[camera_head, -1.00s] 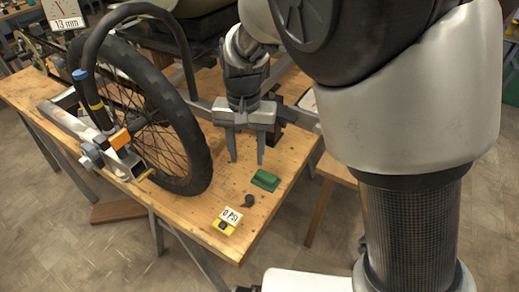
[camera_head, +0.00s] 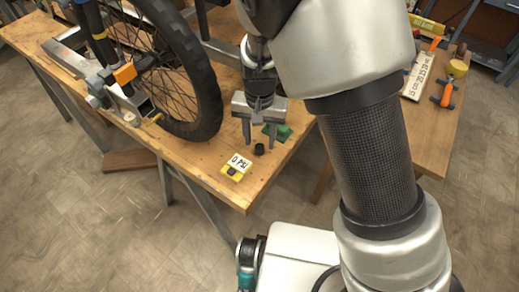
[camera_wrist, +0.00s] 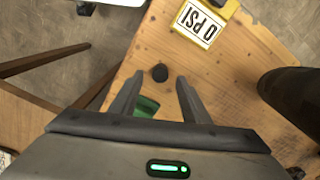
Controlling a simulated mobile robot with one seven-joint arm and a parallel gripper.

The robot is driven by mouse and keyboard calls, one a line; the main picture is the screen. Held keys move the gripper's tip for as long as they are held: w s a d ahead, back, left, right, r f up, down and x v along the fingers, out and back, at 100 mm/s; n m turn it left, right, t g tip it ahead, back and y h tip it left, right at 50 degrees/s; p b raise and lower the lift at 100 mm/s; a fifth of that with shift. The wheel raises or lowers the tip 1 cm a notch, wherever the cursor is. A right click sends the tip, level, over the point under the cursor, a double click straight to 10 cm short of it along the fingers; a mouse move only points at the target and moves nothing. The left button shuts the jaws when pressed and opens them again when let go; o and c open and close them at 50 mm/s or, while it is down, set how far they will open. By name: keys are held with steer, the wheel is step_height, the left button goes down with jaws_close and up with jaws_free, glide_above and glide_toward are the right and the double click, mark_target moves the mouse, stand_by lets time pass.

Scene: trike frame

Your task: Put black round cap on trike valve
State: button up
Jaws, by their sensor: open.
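The black round cap (camera_head: 259,149) sits on the wooden table near its front right corner. In the wrist view the cap (camera_wrist: 160,73) lies just beyond my open fingertips, about midway between them. My gripper (camera_head: 260,144) is open and empty, pointing down over the table close to the cap; it also shows in the wrist view (camera_wrist: 156,82). The trike wheel (camera_head: 208,95) stands at the left on the table. I cannot make out the valve on it.
A yellow gauge labelled 0 PSI (camera_head: 236,167) lies left of the cap. A green block (camera_head: 282,131) lies behind the cap, partly hidden by my gripper. The table's front edge is close. A second wooden table (camera_head: 440,125) with tools stands at the right.

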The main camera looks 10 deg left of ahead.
mark_target(260, 145)
step_height(260, 145, down, 2)
jaws_close()
steer(key=shift+r, duration=0.2)
step_height(260, 145, up, 18)
steer(key=p, duration=0.3)
steer(key=shift+p, duration=0.4)
steer(key=shift+f, duration=0.1)
stand_by(0.4)
steer(key=shift+r+p, duration=1.8)
steer(key=shift+r, duration=0.2)
